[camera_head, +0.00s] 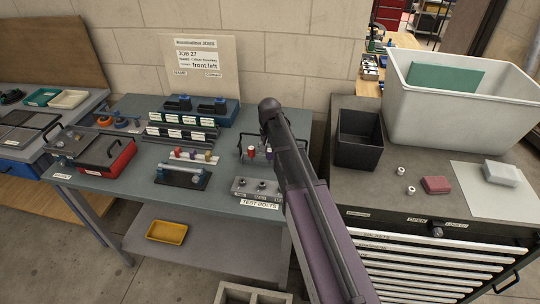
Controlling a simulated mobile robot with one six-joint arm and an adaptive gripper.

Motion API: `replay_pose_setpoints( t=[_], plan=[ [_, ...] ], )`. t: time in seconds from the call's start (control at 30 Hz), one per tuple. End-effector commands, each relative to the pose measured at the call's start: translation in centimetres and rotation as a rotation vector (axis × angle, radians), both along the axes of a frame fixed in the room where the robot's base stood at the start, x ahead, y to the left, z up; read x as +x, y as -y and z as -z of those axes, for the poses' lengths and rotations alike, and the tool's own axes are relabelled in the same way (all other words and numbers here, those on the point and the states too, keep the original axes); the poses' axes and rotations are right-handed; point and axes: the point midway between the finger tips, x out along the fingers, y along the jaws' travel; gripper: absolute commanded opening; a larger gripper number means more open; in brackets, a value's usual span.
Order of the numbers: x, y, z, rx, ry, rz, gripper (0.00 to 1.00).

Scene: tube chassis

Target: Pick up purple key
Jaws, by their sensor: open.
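Several small coloured pieces stand on a pale strip (205,160) in the middle of the grey-green workbench (130,200). One of them, a small purple piece (192,155), looks like the purple key, but it is too small to be sure of its shape. Another small purple piece (268,153) stands further right, near a red piece (251,151) and beside my arm. My arm rises from the bottom right across the bench's right side. I cannot make out my gripper; my arm may hide it, along with part of the bench there.
A red toolbox (118,160) sits at the bench's left. A blue case (220,113) and label racks stand behind the strip, a black-and-silver fixture (183,177) in front. A TEST BOLTS block (256,190) is near the front edge. A drawer cabinet (430,225) bears a large bin (455,105).

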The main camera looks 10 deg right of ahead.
Motion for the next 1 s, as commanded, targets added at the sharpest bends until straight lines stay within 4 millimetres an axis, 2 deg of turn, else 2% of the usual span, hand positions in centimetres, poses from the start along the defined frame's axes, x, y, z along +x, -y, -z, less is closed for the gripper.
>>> replay_pose_setpoints(
  t=[0.13,0.17,0.4,0.43,1.0],
  plan=[
    [0.0,0.0,0.0,0.0,0.0,0.0,0.8],
    [0.0,0.01,0.0,0.0,0.0,0.0,0.77],
    [0.0,0.02,0.0,0.0,0.0,0.0,0.05],
    [0.0,0.02,0.0,0.0,0.0,0.0,0.0],
    [0.0,0.04,-0.61,0.0,0.0,0.001,0.0]
  ],
)
